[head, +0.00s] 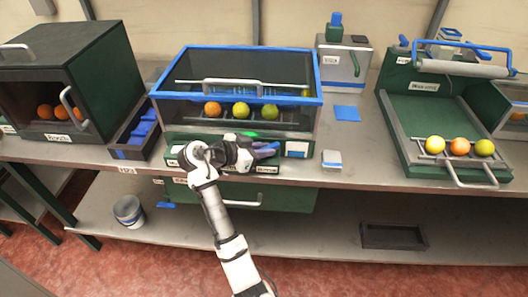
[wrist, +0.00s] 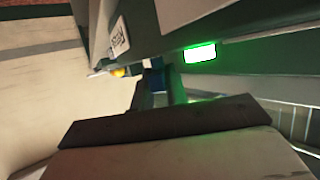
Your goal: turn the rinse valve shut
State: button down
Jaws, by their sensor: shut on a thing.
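My gripper (head: 262,152) is at the front of the middle machine (head: 180,145), below its glass case. In the wrist view my gripper (wrist: 156,88) is shut on a small blue part (wrist: 154,76) at the machine's front, which looks like the rinse valve's handle. The fingers cover most of it, so its turn angle cannot be told. A lit green lamp (wrist: 200,53) is close to the right of the fingers; it also shows in the head view (head: 243,134). No label reads clearly as the rinse valve.
The glass case (head: 177,97) holds several fruits behind a front bar handle. A blue-lined bin (head: 133,143) stands left of it, a small white-topped block (head: 332,159) to its right. A green tray (head: 432,112) with fruits is further right. The bench front between block and tray is clear.

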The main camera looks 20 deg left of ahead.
dwell(0.4)
jog(key=c, duration=1.4)
grip_release()
jog(key=b+v, duration=0.2)
jog(key=v, duration=1.2)
jog(key=shift+w, duration=0.15)
jog(key=shift+a, duration=0.1)
